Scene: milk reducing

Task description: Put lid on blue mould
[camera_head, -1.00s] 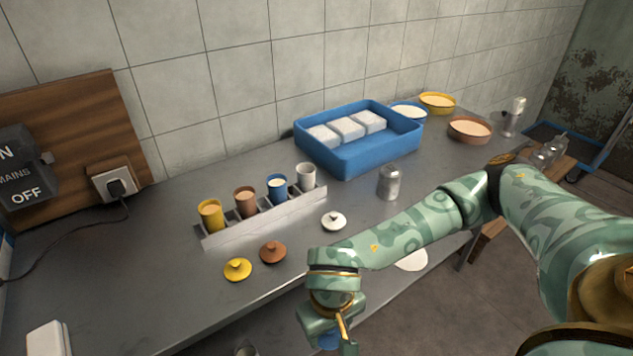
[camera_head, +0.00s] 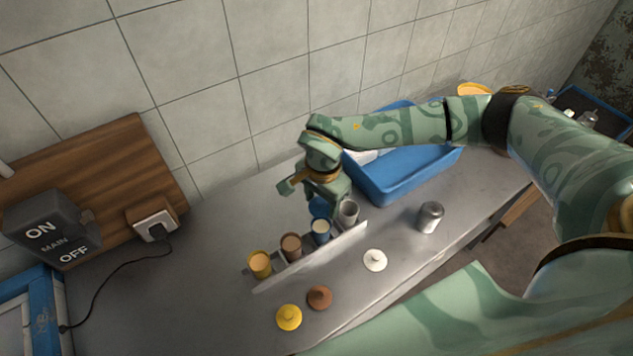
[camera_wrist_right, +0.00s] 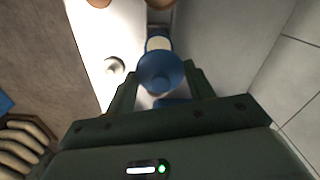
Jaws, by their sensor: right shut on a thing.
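My right gripper (camera_head: 322,196) is shut on the blue lid (camera_head: 319,208) and holds it by the rack, just behind and above the blue mould (camera_head: 321,227). The blue mould stands upright in the rack with a pale filling showing at its open top. In the right wrist view the blue lid (camera_wrist_right: 160,72) sits between the fingers and overlaps part of the blue mould (camera_wrist_right: 158,44). Whether the lid touches the mould cannot be told. My left gripper is out of view.
Yellow (camera_head: 289,317), brown (camera_head: 319,297) and white (camera_head: 375,260) lids lie in front. A metal shaker (camera_head: 430,217) and blue crate (camera_head: 400,178) are to the right.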

